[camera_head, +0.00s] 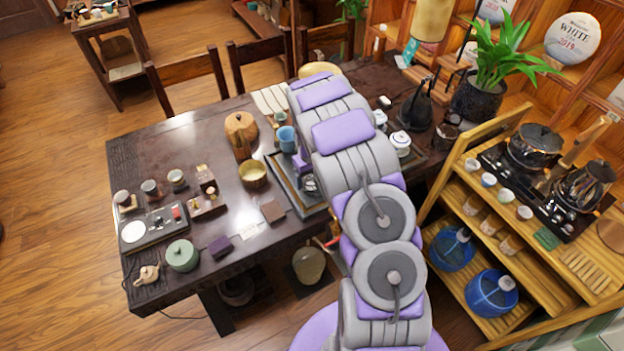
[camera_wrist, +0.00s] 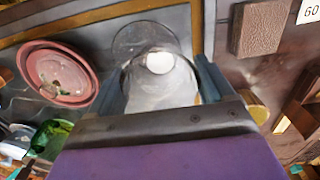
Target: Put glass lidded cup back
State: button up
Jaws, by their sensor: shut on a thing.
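The glass lidded cup (camera_wrist: 165,88) is clear, with a pale round spot near its top in the wrist view. It sits between the two fingers of my gripper (camera_wrist: 162,82), which is shut on it. A clear round outline (camera_wrist: 140,36) shows just beyond the cup, over the dark tray; I cannot tell if it is a lid or a saucer. In the head view, my arm hides most of the gripper and cup, over the tea tray (camera_head: 312,208). I cannot tell whether the cup touches the tray.
A pink dish (camera_wrist: 92,85) and a green cup (camera_wrist: 52,133) are left of the gripper in the wrist view. A brown block (camera_wrist: 258,28) is at right. In the head view, a blue cup (camera_head: 287,139) and golden bowl (camera_head: 253,175) stand close by.

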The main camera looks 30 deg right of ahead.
jog(key=shift+a+f, duration=0.1)
jog(key=shift+f, duration=0.25)
jog(key=shift+d, duration=0.6)
jog(key=shift+d+f, duration=0.3)
jog(key=shift+d, duration=0.1)
jog(key=shift+a+f, duration=0.1)
jog(key=o, duration=0.8)
jog(key=shift+a, duration=0.25)
jog(key=shift+o, duration=1.2)
jog(key=shift+a, duration=0.5)
jog(key=shift+d+r, duration=0.2)
jog(key=shift+d, duration=0.35)
jog(key=shift+d+r, duration=0.15)
jog(key=shift+r, duration=0.1)
notch_tip(320, 180, up, 12)
jog(key=p, duration=0.3)
jog(key=s+a+r, duration=0.5)
jog(key=s+r, duration=0.2)
jog(key=r, duration=0.2)
jog(key=s+a+r, duration=0.3)
jog(key=s+a, duration=0.1)
jog(key=s, duration=0.7)
jog(key=s+a+r+g, duration=0.1)
jog(key=s+a+r, duration=0.2)
jog(key=s, duration=0.8)
jog(key=s+a+r, duration=0.3)
jog(key=s+a, duration=0.2)
jog(key=s, duration=0.5)
jog(key=shift+s+r+g, duration=0.2)
jog(key=shift+s+g, duration=0.2)
